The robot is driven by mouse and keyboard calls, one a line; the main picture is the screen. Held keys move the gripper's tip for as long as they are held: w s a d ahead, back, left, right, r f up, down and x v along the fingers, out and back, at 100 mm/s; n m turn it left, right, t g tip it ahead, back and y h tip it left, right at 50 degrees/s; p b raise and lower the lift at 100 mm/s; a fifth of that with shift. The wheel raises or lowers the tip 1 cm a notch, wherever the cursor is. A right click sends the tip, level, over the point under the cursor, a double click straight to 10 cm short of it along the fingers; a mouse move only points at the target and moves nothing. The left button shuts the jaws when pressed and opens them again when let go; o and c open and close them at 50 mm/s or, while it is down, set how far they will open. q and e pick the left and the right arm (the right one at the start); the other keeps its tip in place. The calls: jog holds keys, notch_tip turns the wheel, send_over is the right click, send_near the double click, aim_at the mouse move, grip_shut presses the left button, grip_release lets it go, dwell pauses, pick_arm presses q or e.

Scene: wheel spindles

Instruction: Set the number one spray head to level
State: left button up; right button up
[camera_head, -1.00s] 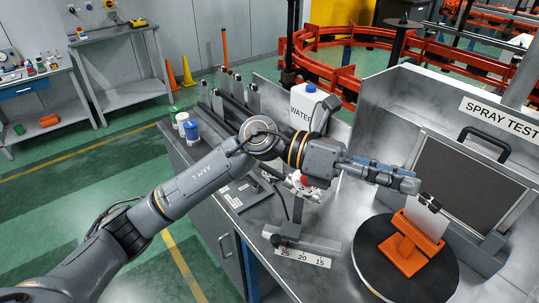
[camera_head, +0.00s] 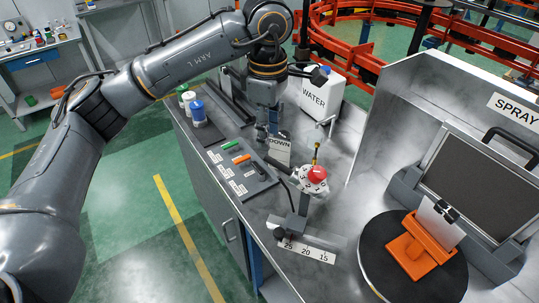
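The spray head (camera_head: 315,178), with a red knob, a white round body and a brass nozzle, stands on a post on the bench. Which number it is cannot be read. A grey placard reading DOWN (camera_head: 279,149) stands behind it to the left. My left gripper (camera_head: 267,132) points down beside the placard, left of and behind the spray head, apart from the head. Its fingers are small and partly hidden, so whether they are open or touch the placard cannot be told. My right gripper is not in view.
A scale strip (camera_head: 304,250) marked 25, 20, 15 lies before the post. A WATER container (camera_head: 320,95) stands behind. At right, an orange holder (camera_head: 413,254) with a white card sits on a black turntable (camera_head: 377,262).

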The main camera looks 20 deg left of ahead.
aim_at(269, 157)
pick_arm(q)
notch_tip(269, 157, down, 8)
jog(key=shift+r+p, duration=0.15)
jog(key=shift+p, duration=1)
jog(key=shift+w+f, duration=0.1)
jog(key=shift+f, duration=0.6)
grip_shut()
